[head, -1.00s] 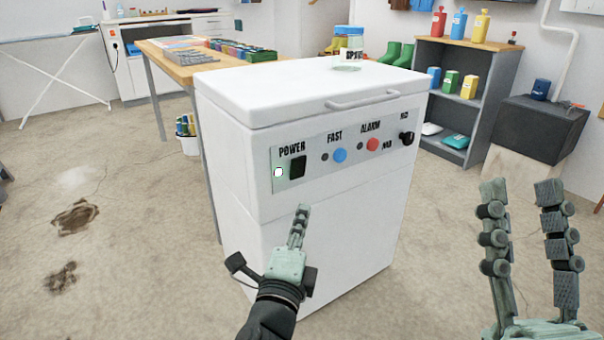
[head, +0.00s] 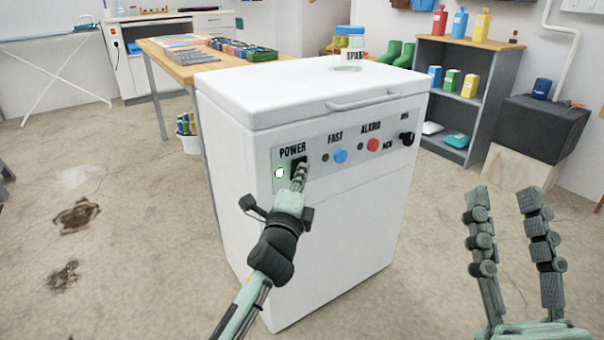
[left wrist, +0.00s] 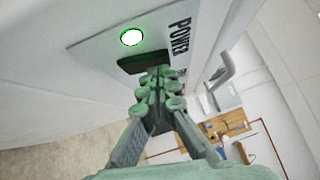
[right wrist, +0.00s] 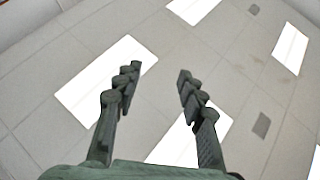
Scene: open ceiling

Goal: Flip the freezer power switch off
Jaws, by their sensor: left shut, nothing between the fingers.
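The white chest freezer (head: 320,235) stands in the middle of the head view with its lid shut. Its grey control panel (head: 270,160) carries a black power switch (head: 299,162) under the word POWER. A lit white-green lamp (head: 280,173) is left of the switch; it also glows in the left wrist view (left wrist: 132,37). My left gripper (head: 299,178) is shut and empty, its fingertips at the lower part of the switch (left wrist: 145,62). I cannot tell whether they touch. My right gripper (head: 502,200) is open and empty, right of the freezer.
A blue button (head: 340,156), a red button (head: 373,145) and a black knob (head: 406,138) sit further right on the panel. A jar (head: 350,50) stands on the lid. A wooden table (head: 185,62) is behind left, shelves (head: 468,90) behind right.

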